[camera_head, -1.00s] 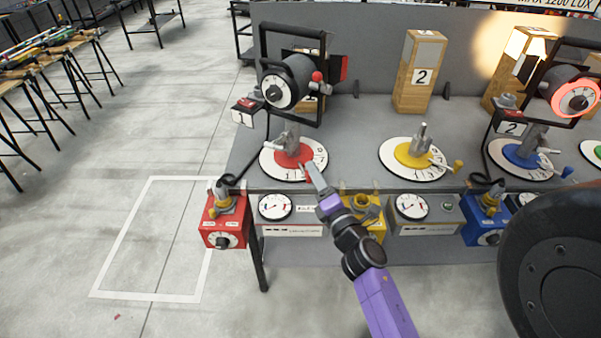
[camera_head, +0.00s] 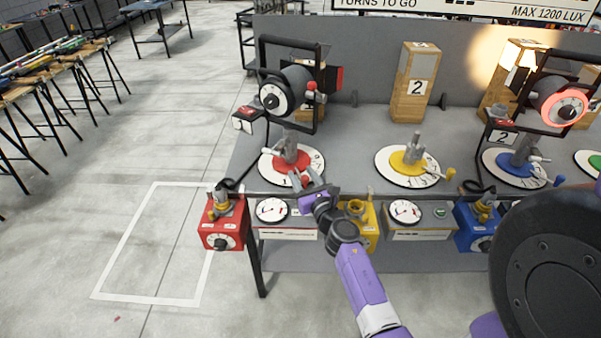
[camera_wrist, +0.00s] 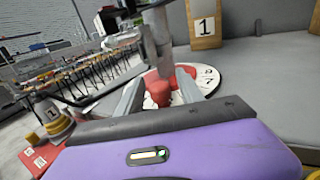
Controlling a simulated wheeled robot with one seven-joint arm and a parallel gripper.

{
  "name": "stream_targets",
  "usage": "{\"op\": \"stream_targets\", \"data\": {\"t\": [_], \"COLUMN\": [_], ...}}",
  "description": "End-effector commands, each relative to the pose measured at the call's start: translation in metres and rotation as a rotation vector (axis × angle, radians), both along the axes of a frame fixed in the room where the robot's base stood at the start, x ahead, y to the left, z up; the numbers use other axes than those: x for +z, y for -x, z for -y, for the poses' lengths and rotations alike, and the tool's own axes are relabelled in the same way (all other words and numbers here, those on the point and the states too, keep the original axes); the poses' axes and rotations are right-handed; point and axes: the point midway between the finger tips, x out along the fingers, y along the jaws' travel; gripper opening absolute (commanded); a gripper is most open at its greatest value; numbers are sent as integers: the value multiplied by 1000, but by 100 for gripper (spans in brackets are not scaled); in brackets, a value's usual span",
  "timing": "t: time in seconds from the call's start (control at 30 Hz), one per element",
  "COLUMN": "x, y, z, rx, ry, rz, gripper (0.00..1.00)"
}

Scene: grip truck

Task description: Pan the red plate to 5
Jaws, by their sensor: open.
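The red plate (camera_head: 281,162) lies in the middle of a white numbered dial (camera_head: 309,161) on the grey table, with a grey post (camera_head: 291,146) standing on it. My gripper (camera_head: 303,178) is at the front edge of this dial. In the wrist view my gripper (camera_wrist: 158,88) has its fingers apart, with an upright red part (camera_wrist: 157,91) of the plate assembly between them. I cannot tell whether the fingers touch it. The dial's 9 and 7 show at the right in the wrist view; the pointer's reading is hidden.
A lamp in a black yoke (camera_head: 274,96) stands above and behind the red plate. Yellow (camera_head: 404,163) and blue (camera_head: 515,160) plates stand to the right. A red box (camera_head: 222,229) and gauge panels line the table front.

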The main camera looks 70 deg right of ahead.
Motion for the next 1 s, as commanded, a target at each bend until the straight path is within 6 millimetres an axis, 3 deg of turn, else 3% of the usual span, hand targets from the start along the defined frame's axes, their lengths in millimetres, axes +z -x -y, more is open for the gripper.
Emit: {"op": "stream_targets", "data": {"t": [0.13, 0.47, 0.7, 1.0], "x": [0, 0, 0, 0], "y": [-9, -12, -12, -11], "z": [9, 11, 11, 11], "rx": [-1, 0, 0, 0], "ry": [-1, -1, -1, -1], "rz": [1, 1, 1, 1], "gripper": [44, 44, 0, 0]}}
